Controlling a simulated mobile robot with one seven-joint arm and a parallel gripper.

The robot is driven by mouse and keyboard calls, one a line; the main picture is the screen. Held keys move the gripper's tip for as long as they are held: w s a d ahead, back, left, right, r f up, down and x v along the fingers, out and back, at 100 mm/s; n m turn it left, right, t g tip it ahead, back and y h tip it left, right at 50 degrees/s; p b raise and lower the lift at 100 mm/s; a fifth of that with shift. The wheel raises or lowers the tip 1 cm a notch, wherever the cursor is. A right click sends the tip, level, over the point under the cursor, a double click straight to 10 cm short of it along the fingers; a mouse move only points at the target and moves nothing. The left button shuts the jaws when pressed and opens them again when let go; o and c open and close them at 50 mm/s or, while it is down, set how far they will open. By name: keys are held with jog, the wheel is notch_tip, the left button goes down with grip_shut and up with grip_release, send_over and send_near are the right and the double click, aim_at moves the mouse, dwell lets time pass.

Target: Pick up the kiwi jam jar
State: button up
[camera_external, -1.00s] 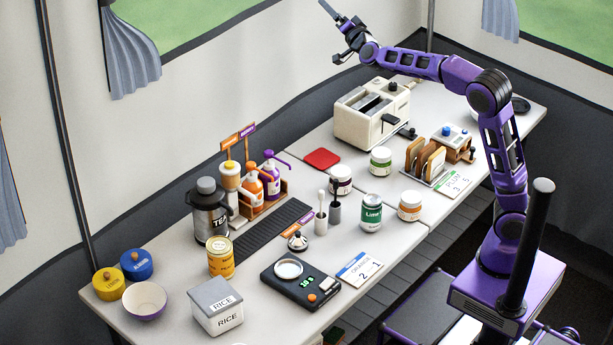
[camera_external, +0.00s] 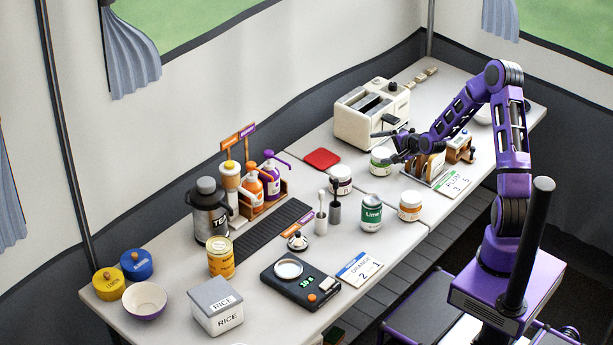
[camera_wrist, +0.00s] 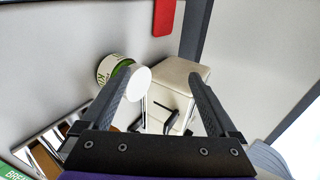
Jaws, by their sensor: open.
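The kiwi jam jar (camera_external: 381,164) is a small jar with a white lid and a green-and-white label. It stands upright on the table in front of the toaster. In the wrist view the jar (camera_wrist: 104,67) shows its green label, and its white lid (camera_wrist: 139,79) lies inside the left finger, which crosses in front of the jar. My gripper (camera_external: 382,146) is open and empty, just above and beside the jar. In the wrist view the gripper (camera_wrist: 160,83) has its fingers wide apart, with the jar off-centre to the left. Contact cannot be told.
The cream toaster (camera_external: 360,122) is close behind the jar. A toast rack (camera_external: 430,164) stands to the right. A dark-labelled jar (camera_external: 341,178), a Lime can (camera_external: 371,212) and an orange-labelled jar (camera_external: 410,206) stand nearer the front. A flat red pad (camera_external: 322,158) lies left.

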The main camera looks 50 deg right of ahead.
aim_at(375, 158)
jog(key=s+f+m, duration=0.2)
jog(key=m, duration=0.1)
jog(key=s+f+m+b, duration=0.1)
jog(key=s+m, duration=0.1)
jog(key=m, duration=0.1)
jog(key=s+f+m, duration=0.1)
jog(key=f+m, duration=0.1)
jog(key=shift+s+f+m+b, duration=0.3)
jog(key=shift+s+m+b, duration=0.1)
jog(key=s+m, duration=0.1)
jog(key=m, duration=0.2)
jog(key=s+d+r+m+t, duration=0.1)
jog(key=m, duration=0.2)
jog(key=s+m+b, duration=0.1)
jog(key=m, duration=0.2)
jog(key=shift+s+d+r+t+h, duration=0.25)
jog(key=shift+d+r+t+h, duration=0.05)
jog(key=shift+s+d+r+m, duration=0.15)
jog(key=shift+r+m, duration=0.1)
jog(key=shift+m, duration=0.15)
jog(key=shift+d+m+h, duration=0.1)
jog(key=shift+m+h, duration=0.2)
jog(key=b+x, duration=0.2)
jog(key=x, duration=1.5)
jog(key=shift+w+r, duration=0.15)
jog(key=shift+w, duration=0.05)
jog(key=shift+r, duration=0.1)
jog(key=c, duration=1.3)
